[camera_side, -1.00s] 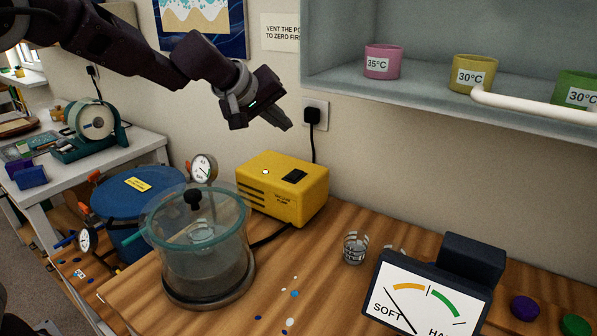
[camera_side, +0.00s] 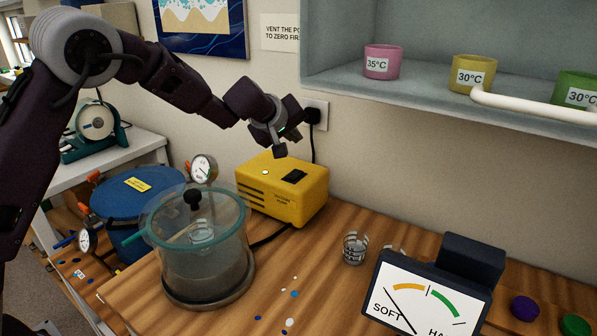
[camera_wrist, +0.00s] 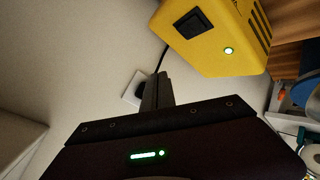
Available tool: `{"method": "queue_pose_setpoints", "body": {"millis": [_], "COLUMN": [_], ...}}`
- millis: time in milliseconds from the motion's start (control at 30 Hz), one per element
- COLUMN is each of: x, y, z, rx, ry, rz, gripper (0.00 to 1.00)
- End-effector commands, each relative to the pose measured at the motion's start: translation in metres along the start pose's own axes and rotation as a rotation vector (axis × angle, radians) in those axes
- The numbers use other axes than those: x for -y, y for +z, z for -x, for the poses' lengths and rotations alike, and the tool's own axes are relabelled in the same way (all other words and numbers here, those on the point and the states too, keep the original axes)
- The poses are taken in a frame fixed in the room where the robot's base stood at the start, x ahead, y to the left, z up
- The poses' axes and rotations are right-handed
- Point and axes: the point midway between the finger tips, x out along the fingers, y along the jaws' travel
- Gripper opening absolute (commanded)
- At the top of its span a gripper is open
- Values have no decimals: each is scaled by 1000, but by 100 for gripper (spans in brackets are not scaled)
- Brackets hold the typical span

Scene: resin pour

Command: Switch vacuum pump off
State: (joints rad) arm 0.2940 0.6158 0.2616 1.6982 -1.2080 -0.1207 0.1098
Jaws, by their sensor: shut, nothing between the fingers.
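The yellow vacuum pump (camera_side: 290,203) stands on the wooden bench against the wall. A black rocker switch (camera_side: 294,176) is on its top, with a small round light beside it. In the wrist view the switch (camera_wrist: 194,23) and the lit, green-white light (camera_wrist: 228,51) both show on the pump (camera_wrist: 215,45). My gripper (camera_side: 280,150) is shut and empty, just above the pump's top and a little behind the switch. It points down and appears apart from the pump. In the wrist view the closed fingers (camera_wrist: 157,92) lie below the pump in the picture.
A clear vacuum chamber (camera_side: 200,262) with a dial gauge (camera_side: 203,168) stands in front of the pump. A black plug (camera_side: 312,116) sits in the wall socket close behind my gripper. A shelf (camera_side: 420,92) with cups overhangs at right. A soft-hard meter (camera_side: 425,297) stands at front right.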

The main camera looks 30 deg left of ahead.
Motion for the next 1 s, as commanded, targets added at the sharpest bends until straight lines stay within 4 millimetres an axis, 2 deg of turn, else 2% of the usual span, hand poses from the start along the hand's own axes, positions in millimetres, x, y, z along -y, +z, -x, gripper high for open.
{"method": "queue_pose_setpoints", "body": {"millis": [200,433,1000], "x": [20,32,35], "y": [17,31,35], "z": [-24,-42,-47], "rx": [2,2,1], "ry": [-7,-5,-2], "rz": [-1,-2,-1], "gripper": [0,0,0]}}
